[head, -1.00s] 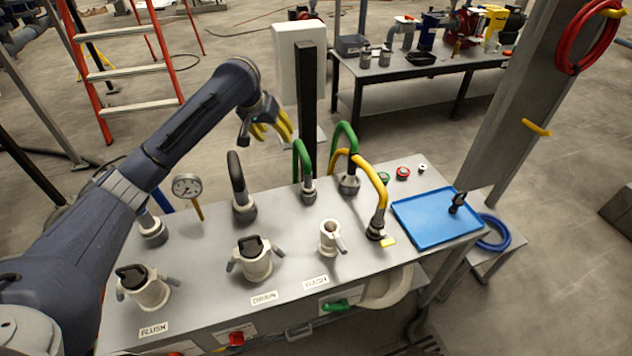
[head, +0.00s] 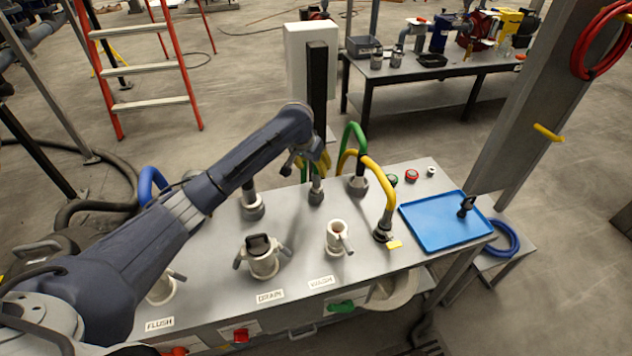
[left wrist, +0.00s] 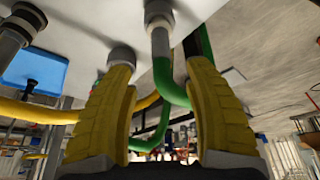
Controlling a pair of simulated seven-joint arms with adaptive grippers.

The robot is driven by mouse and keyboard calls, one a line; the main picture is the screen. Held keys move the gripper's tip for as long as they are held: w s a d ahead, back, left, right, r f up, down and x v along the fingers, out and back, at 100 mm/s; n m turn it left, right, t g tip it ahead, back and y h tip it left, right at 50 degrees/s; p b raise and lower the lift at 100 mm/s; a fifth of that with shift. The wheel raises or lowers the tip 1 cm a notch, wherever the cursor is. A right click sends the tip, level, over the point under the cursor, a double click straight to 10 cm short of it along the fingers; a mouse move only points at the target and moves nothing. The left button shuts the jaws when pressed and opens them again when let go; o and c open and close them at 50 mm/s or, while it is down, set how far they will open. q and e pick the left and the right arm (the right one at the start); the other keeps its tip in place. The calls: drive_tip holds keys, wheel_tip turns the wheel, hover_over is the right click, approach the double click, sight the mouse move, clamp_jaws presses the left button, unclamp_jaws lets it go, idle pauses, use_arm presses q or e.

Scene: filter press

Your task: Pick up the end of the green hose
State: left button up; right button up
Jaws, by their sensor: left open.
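A green hose (head: 304,172) rises in a bend from a grey end fitting (head: 317,193) on the bench, partly hidden by my left gripper (head: 318,163). My left gripper is open at the nearer green hose. In the left wrist view, its yellow fingers (left wrist: 160,85) stand apart, with a green hose (left wrist: 166,80) and its grey collar (left wrist: 159,42) showing in the gap, closer to the right finger. Contact cannot be told. My right gripper is out of view.
A yellow hose (head: 376,170) stands right of the green ones, next to a blue tray (head: 425,240). A black post (head: 317,85) with a white box rises behind the bench.

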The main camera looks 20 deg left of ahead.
sight(316, 173)
use_arm(q)
drive_tip(key=shift+x, duration=3.35)
drive_tip(key=shift+a, duration=0.15)
drive_tip(key=shift+c, duration=0.5)
clamp_jaws()
